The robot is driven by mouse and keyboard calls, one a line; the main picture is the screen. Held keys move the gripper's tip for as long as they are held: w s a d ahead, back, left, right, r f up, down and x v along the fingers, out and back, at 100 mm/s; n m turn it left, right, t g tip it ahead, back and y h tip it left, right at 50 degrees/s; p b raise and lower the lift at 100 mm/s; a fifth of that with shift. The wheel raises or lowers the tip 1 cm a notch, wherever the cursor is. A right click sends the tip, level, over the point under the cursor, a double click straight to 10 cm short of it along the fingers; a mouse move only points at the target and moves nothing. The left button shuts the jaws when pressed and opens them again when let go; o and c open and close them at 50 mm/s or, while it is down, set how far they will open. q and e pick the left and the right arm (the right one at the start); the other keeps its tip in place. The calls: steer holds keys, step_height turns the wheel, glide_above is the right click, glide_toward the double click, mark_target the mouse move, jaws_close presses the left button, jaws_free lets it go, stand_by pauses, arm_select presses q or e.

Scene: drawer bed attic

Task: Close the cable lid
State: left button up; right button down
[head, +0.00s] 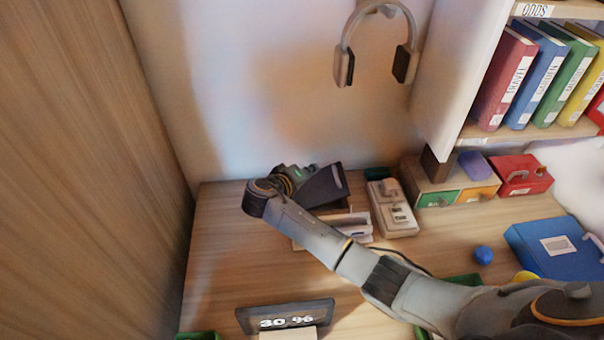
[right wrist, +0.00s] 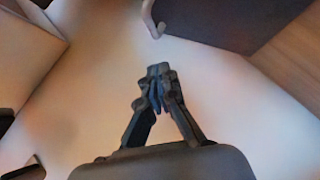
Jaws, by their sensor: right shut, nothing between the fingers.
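A dark flat panel (head: 326,186), which looks like the cable lid, stands tilted up over a light open box (head: 350,224) at the back of the desk. My right gripper (head: 308,171) is shut and empty close behind this panel, near the wall. I cannot tell whether it touches the panel. In the right wrist view the shut fingertips (right wrist: 158,72) meet in front of a pale surface. A dark panel (right wrist: 215,18) fills the top right there, apart from the fingertips in the picture. My right forearm hides part of the box. My left gripper is not in view.
A power strip (head: 392,207) stands right of the box. Small drawers (head: 450,185), a red case (head: 522,174) and a blue binder (head: 553,246) are farther right. A display (head: 286,316) is at the front. Headphones (head: 378,48) hang above. The left desk area is clear.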

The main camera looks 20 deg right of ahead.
mark_target(337, 185)
steer(key=d, duration=0.1)
steer(key=d+f, duration=0.1)
steer(key=d+f+p, duration=0.1)
steer(key=shift+w+d+f, duration=0.1)
steer(key=shift+w+d, duration=0.25)
steer(key=shift+s+d+f, duration=0.2)
steer(key=shift+d+f, duration=0.25)
steer(key=shift+d, duration=0.15)
steer(key=shift+f, duration=0.1)
steer(key=d+f+y, duration=0.1)
steer(key=d+f+m+y, duration=0.1)
steer(key=f, duration=0.1)
steer(key=s+d+f+m+y, duration=0.1)
steer(key=f, duration=0.1)
steer(key=shift+d+y, duration=0.15)
steer(key=shift+y, duration=0.25)
